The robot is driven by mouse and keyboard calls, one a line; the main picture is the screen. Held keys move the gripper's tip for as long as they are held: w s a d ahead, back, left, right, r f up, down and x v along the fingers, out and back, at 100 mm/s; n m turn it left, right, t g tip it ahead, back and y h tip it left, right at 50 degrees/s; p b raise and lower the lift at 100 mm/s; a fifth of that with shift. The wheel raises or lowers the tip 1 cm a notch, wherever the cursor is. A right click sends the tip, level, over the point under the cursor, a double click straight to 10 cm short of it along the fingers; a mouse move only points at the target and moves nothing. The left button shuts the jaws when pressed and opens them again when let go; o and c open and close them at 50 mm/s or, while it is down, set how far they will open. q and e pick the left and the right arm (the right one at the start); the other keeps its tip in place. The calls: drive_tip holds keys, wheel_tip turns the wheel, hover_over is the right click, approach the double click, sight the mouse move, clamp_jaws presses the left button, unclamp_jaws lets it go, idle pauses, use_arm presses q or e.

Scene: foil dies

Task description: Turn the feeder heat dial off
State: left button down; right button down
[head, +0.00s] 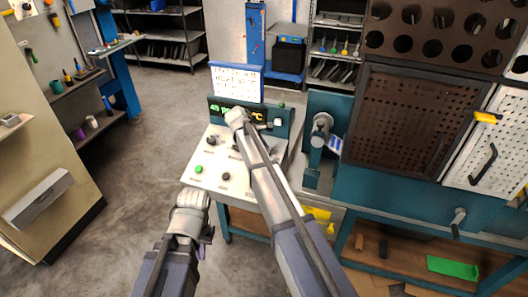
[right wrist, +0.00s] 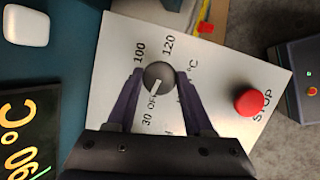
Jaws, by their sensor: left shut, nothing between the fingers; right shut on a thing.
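The heat dial (right wrist: 159,76) is a round dark grey knob on the white panel (right wrist: 215,55), seen in the right wrist view. Its pale pointer line aims at the OFF mark, close to 30; 100 and 120 are printed on the other side. My right gripper (right wrist: 160,82) has its purple fingers on either side of the dial and is shut on it. In the head view my right arm reaches over the feeder panel (head: 188,183) and hides this dial. My left gripper (head: 206,242) is shut and empty, in front of the panel's near left edge.
A red STOP button (right wrist: 249,102) is close to the right finger. A green button (head: 198,169) and a black knob (head: 225,176) are on the panel's near part. A lit display (head: 257,115) stands behind. Floor to the left is clear.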

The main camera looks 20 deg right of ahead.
drive_tip(key=shift+n+t, duration=0.4)
drive_tip(key=shift+n, duration=0.6)
drive_tip(key=shift+c, duration=1.5)
unclamp_jaws()
drive_tip(key=shift+r, duration=0.15)
drive_tip(key=p+v, duration=0.6)
drive_tip(key=v, duration=0.1)
drive_tip(key=shift+a+r, duration=0.15)
drive_tip(key=shift+a, duration=0.1)
